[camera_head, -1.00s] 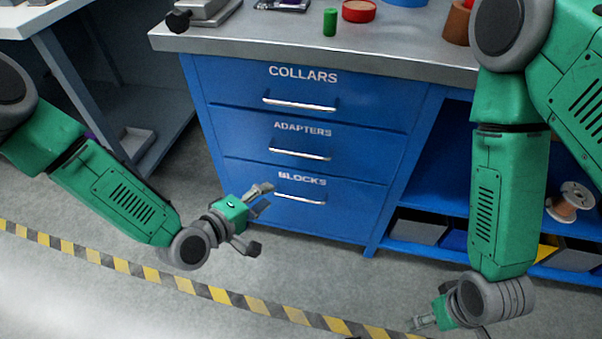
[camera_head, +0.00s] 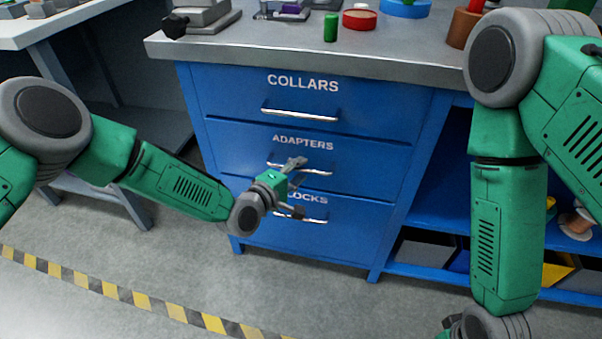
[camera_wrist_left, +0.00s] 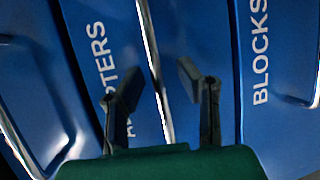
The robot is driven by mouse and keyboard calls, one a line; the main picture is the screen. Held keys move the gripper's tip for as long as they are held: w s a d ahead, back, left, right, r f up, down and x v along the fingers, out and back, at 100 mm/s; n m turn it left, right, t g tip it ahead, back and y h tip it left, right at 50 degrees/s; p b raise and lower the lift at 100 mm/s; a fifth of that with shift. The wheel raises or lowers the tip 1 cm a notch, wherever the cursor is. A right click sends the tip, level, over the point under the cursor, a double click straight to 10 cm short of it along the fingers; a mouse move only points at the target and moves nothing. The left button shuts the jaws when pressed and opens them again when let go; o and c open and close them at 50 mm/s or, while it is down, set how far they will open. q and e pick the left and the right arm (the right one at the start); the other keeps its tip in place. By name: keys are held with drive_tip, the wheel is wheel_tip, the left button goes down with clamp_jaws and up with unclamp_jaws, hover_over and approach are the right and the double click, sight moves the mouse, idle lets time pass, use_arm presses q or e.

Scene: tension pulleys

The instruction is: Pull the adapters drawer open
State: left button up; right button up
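The blue adapters drawer (camera_head: 350,160) is the middle one of three and looks shut, flush with the cabinet front. Its silver bar handle (camera_head: 318,173) is partly hidden by my left gripper (camera_head: 299,187), which is in front of the drawer's lower left part. In the left wrist view the gripper's two dark fingers (camera_wrist_left: 160,88) are spread apart. The adapters handle (camera_wrist_left: 152,60) runs between them in the picture; contact does not show. My right gripper (camera_head: 452,328) is low at the bottom edge, mostly cut off.
The collars drawer (camera_head: 370,112) is above and the blocks drawer (camera_head: 350,225) below, each with a bar handle. The grey worktop (camera_head: 290,45) overhangs the drawers and carries several small objects. Open blue shelves (camera_head: 435,190) are to the right, partly behind my right arm.

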use_arm(q)
drive_tip(key=shift+w+d, duration=0.3)
drive_tip(key=shift+w, duration=0.05)
use_arm(e)
drive_tip(key=shift+f, duration=0.1)
use_arm(q)
drive_tip(key=shift+c, duration=0.5)
clamp_jaws()
drive_tip(key=shift+s, duration=0.1)
